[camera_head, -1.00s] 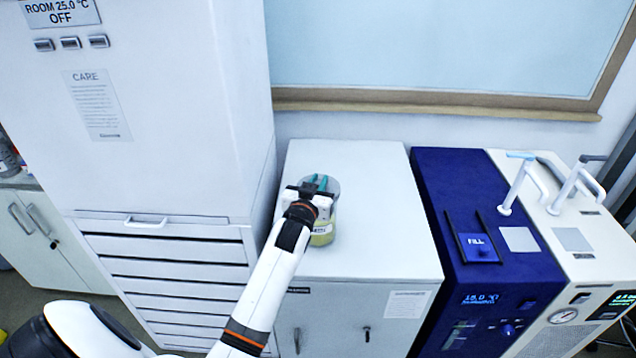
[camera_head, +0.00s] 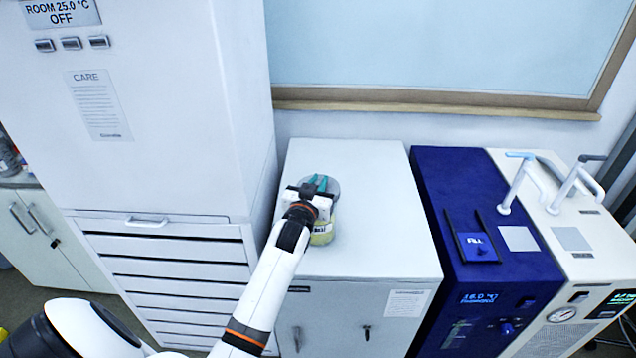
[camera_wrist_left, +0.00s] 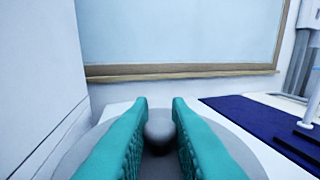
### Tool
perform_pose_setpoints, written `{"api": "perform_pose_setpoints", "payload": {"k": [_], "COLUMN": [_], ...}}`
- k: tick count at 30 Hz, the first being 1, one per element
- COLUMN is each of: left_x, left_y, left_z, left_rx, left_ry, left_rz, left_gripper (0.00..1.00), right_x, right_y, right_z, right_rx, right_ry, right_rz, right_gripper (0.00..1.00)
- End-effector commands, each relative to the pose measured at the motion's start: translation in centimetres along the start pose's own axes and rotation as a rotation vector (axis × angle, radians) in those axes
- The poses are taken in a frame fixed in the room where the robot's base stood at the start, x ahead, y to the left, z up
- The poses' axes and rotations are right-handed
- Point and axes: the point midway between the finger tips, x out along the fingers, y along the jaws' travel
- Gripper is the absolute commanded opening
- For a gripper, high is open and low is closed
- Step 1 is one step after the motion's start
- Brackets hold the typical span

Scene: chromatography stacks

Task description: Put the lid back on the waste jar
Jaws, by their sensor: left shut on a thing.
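The waste jar (camera_head: 322,238) stands upright on top of the white cabinet, with yellowish contents and a white label. A round grey lid (camera_head: 334,186) is at the jar's mouth. My left gripper (camera_head: 318,184) is over the jar with its teal fingers shut on the lid's knob. In the left wrist view the grey knob (camera_wrist_left: 159,124) sits between the two fingers, with the lid's grey disc (camera_wrist_left: 236,150) around it. My arm hides part of the jar and rim, so I cannot tell whether the lid is fully seated. My right gripper is not in view.
The white cabinet top (camera_head: 385,215) is clear to the right of the jar. A tall white unit (camera_head: 165,120) stands close on the left. A dark blue chiller (camera_head: 440,190) and a cream machine with pipes (camera_head: 590,235) stand at the right. A framed board (camera_head: 440,100) is behind.

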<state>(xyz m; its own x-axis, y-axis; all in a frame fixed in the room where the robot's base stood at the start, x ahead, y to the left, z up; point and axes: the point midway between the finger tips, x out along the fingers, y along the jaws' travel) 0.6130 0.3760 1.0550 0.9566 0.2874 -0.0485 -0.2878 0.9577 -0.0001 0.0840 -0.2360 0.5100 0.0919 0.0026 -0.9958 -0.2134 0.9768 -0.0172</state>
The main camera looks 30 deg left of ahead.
Motion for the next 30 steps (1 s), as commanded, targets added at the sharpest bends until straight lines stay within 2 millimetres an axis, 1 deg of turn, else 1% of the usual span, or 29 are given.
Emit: {"api": "perform_pose_setpoints", "payload": {"k": [7,8,9,12,18,22,30], "left_x": [0.00,0.00,0.00,0.00,0.00,0.00,0.00], "left_y": [0.00,0.00,0.00,0.00,0.00,0.00,0.00], "left_z": [-0.04,-0.04,-0.04,-0.04,-0.04,-0.05,-0.02], "left_rx": [0.000,0.000,0.000,0.000,0.000,0.000,0.000], "left_ry": [0.001,0.001,0.001,0.001,0.001,0.001,0.001], "left_rz": [0.000,0.000,0.000,0.000,0.000,0.000,0.000], "left_gripper": [0.00,0.20,0.26,0.42,0.42,0.63,0.64], "right_x": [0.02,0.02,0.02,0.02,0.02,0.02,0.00], "right_y": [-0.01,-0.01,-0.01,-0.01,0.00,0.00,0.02], "right_z": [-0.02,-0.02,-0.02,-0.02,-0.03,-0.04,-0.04], "right_rx": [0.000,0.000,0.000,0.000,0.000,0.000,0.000], "right_ry": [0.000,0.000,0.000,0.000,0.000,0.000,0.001], "right_rz": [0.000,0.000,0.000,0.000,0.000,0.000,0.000], "right_gripper": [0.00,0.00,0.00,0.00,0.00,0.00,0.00]}}
